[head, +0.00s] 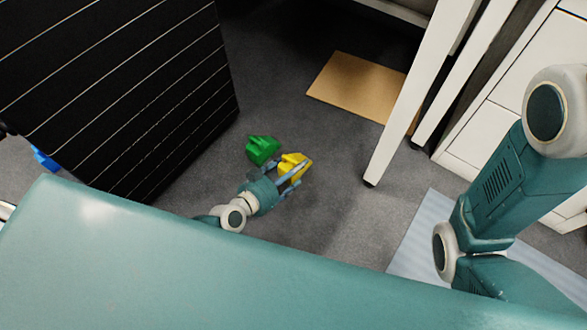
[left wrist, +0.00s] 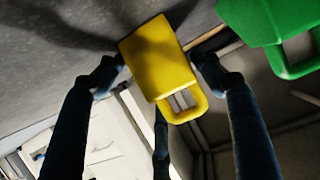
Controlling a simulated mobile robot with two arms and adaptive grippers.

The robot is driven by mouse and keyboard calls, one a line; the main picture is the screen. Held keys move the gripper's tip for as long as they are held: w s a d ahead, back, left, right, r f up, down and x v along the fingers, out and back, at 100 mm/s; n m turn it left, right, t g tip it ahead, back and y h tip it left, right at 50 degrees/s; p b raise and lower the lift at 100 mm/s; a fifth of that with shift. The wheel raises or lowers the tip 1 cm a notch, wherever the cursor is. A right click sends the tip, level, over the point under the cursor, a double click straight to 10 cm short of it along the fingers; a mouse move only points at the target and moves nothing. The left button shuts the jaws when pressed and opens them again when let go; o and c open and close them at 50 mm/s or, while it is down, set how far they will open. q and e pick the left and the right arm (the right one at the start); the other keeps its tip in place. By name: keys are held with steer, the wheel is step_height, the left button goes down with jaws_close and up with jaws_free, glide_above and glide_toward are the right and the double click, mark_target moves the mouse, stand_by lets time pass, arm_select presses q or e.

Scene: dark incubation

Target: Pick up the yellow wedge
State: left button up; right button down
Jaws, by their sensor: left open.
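The yellow wedge (head: 299,161) rests on the grey floor near the middle of the head view. It has a handle loop, which shows in the left wrist view below the wedge's body (left wrist: 160,62). My left gripper (head: 287,177) is open around the wedge. In the left wrist view, its fingers (left wrist: 157,70) stand on either side of the wedge, close to its sides; contact cannot be told. A third finger shows below the handle. My right arm shows at the right of the head view, but its gripper is out of view.
A green block with a handle (head: 262,150) lies just left of the wedge. A black slatted panel (head: 120,90) stands at left, a blue object (head: 44,158) beyond it. White table legs (head: 415,95), a tan board (head: 355,84) and white drawers (head: 500,125) are to the right.

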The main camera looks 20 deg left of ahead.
arm_select(q)
steer(key=c, duration=1.1)
steer(key=shift+r, duration=0.1)
